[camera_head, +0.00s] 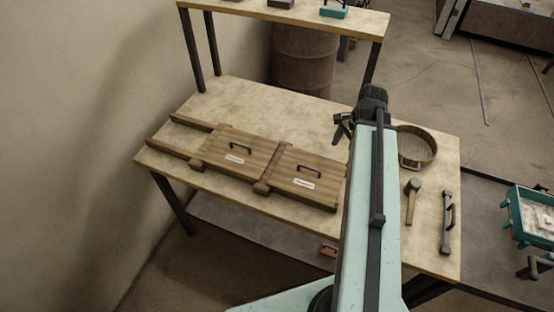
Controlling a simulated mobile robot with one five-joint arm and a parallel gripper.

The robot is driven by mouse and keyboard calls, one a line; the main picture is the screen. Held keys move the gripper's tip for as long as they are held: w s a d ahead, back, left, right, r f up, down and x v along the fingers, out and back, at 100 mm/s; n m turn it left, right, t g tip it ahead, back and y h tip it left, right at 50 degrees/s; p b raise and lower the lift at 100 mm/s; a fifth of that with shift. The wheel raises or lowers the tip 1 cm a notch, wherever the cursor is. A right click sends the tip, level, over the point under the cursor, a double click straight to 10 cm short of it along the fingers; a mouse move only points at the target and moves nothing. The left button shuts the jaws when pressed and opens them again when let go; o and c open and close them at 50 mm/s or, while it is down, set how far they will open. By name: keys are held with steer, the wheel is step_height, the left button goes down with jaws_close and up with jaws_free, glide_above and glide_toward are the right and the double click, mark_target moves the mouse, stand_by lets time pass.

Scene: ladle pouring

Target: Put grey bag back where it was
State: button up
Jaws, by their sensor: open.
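My gripper (342,128) is at the far end of my arm, above the back middle of the table. Its dark fingers are open, and I see nothing held between them. I cannot make out a grey bag in this view. The arm hides part of the tabletop behind and under it.
Right of my arm are a round sieve (416,146), a wooden-handled tool (411,200) and a dark handled bar (447,222). A teal crate (514,216) stands far right. A raised shelf (300,12) spans the back.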

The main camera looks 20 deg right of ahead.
steer(key=w+a+n, duration=0.1)
steer(key=a+n, duration=0.2)
steer(key=a, duration=0.2)
steer(key=w+a+n, duration=0.1)
steer(key=a+n, duration=0.2)
steer(key=a, duration=0.1)
steer(key=w+a+n, duration=0.1)
steer(key=a+n, duration=0.2)
steer(key=a, duration=0.2)
steer(key=shift+a+g+h, duration=0.3)
steer(key=shift+h, duration=0.1)
steer(key=a+n, duration=0.4)
steer(key=a, duration=0.1)
steer(key=a+n, duration=0.3)
steer(key=a, duration=0.3)
steer(key=shift+f+n+h, duration=0.1)
steer(key=shift+n+h, duration=0.3)
